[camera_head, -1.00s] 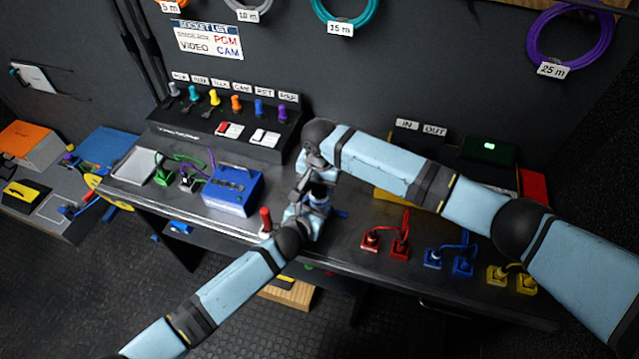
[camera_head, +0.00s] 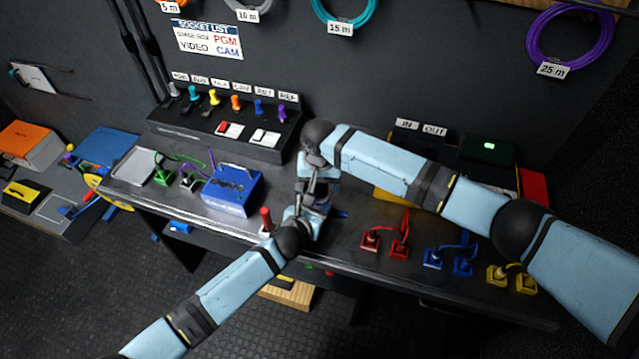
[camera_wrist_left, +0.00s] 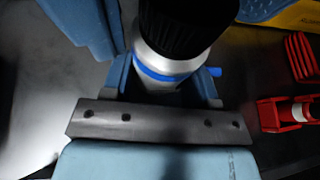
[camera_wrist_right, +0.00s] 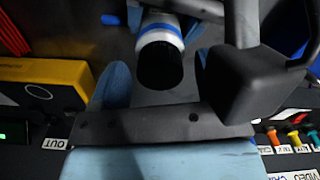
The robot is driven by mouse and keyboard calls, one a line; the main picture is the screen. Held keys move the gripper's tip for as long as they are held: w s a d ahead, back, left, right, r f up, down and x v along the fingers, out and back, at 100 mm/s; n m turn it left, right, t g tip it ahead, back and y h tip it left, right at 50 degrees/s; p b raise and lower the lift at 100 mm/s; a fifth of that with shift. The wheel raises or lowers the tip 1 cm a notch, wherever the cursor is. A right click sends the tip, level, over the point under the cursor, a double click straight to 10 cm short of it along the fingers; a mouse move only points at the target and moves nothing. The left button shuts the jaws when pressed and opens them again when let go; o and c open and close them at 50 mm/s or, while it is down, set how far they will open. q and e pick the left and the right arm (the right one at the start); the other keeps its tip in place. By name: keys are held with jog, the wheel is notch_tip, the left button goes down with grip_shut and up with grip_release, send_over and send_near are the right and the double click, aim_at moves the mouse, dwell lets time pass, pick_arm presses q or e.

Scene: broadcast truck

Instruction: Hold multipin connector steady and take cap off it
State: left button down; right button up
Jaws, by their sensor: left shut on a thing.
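The multipin connector (camera_wrist_left: 160,72) is a silver cylinder with a blue ring, in the left wrist view. A black ribbed cap (camera_wrist_left: 185,25) covers its end. My left gripper (camera_wrist_left: 166,88) is shut on the connector body below the cap. In the right wrist view the cap (camera_wrist_right: 160,66) points towards my right gripper (camera_wrist_right: 160,82), whose fingers are open, with a gap visible on the left side of the cap. A dark block (camera_wrist_right: 240,85) partly hides the other finger. In the head view both grippers meet above the bench, and the arms mostly hide the connector.
A blue box (camera_head: 232,190) stands left of the grippers, with a red-handled item (camera_head: 266,222) nearby. Red connectors (camera_head: 385,242), blue connectors (camera_head: 448,260) and yellow connectors (camera_head: 510,280) sit to the right. A black switch panel (camera_head: 240,140) stands behind on the bench (camera_head: 340,265).

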jog(key=shift+r, duration=2.25)
jog(key=shift+s+a+r+m, duration=0.1)
jog(key=shift+a+r+m, duration=0.05)
jog(key=shift+r+m, duration=0.4)
jog(key=shift+a+r+m, duration=0.1)
jog(key=shift+r+m, duration=0.35)
jog(key=shift+r, duration=0.15)
jog(key=shift+d+r+m, duration=0.1)
jog(key=shift+r+m, duration=0.2)
jog(key=shift+m, duration=0.1)
jog(key=shift+d+m, duration=0.1)
jog(key=shift+m, duration=0.2)
notch_tip(320, 180, down, 8)
jog(key=shift+r, duration=0.25)
jog(key=c, duration=1)
jog(key=shift+c, duration=0.2)
